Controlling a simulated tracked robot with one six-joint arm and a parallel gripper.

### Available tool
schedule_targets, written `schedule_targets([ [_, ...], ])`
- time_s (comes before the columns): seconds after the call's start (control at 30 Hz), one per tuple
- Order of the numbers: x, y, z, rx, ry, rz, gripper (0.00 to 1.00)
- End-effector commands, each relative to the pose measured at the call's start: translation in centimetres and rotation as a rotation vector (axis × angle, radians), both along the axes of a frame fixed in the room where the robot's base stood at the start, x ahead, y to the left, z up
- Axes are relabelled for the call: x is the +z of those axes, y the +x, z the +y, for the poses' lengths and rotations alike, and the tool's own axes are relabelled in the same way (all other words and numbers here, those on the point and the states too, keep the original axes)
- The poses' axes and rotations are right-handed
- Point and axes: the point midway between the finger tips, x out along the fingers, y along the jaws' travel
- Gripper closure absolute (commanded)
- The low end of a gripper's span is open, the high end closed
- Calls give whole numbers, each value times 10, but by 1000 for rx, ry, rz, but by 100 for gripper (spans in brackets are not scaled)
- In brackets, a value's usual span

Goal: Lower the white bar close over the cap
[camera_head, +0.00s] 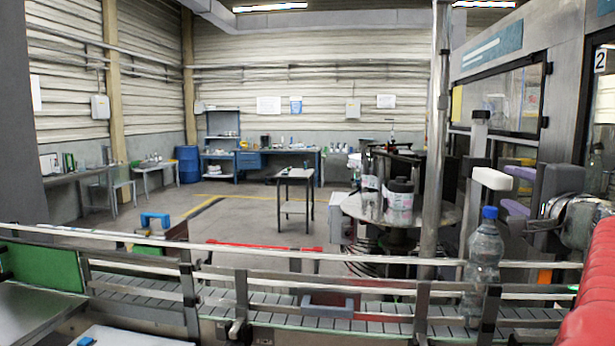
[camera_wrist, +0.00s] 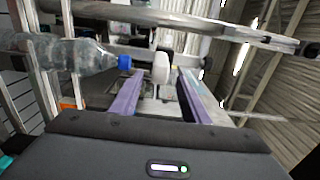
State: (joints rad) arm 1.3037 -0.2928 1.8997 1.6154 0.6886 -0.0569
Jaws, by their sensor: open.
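The white bar (camera_head: 492,178) hangs level above the bottle (camera_head: 484,250), with a visible gap between the bar and the blue cap (camera_head: 489,212). The bottle stands upright on the conveyor behind the rail. In the wrist view, which is turned on its side, the bottle lies at left with its blue cap (camera_wrist: 125,62) pointing toward the white bar (camera_wrist: 161,68). My gripper (camera_head: 507,189) is open, to the right of the bar. Its purple fingers flank the bar's near end in the wrist view (camera_wrist: 162,78). I cannot tell whether either finger touches it.
A metal conveyor (camera_head: 265,302) with rails (camera_head: 350,256) crosses the front. A steel post (camera_head: 436,130) rises left of the bottle. A round turntable (camera_head: 440,214) carries jars. The grey machine housing (camera_head: 560,95) closes the right side. Open floor lies at the back left.

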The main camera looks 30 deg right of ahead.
Motion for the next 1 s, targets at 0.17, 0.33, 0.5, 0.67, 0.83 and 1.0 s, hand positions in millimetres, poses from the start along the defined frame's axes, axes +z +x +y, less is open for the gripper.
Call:
schedule_targets([
  [0.17, -1, -8, 6, 0, 0, 1, 58],
  [0.33, -1, -9, 7, 1, 0, 1, 58],
  [0.5, -1, -9, 6, 0, 1, 2, 63],
  [0.67, 11, -10, 1, -3, -28, 15, 74],
  [0.83, 47, -7, 3, 25, -229, 183, 86],
  [1.0, 82, -9, 11, 68, -569, 489, 98],
])
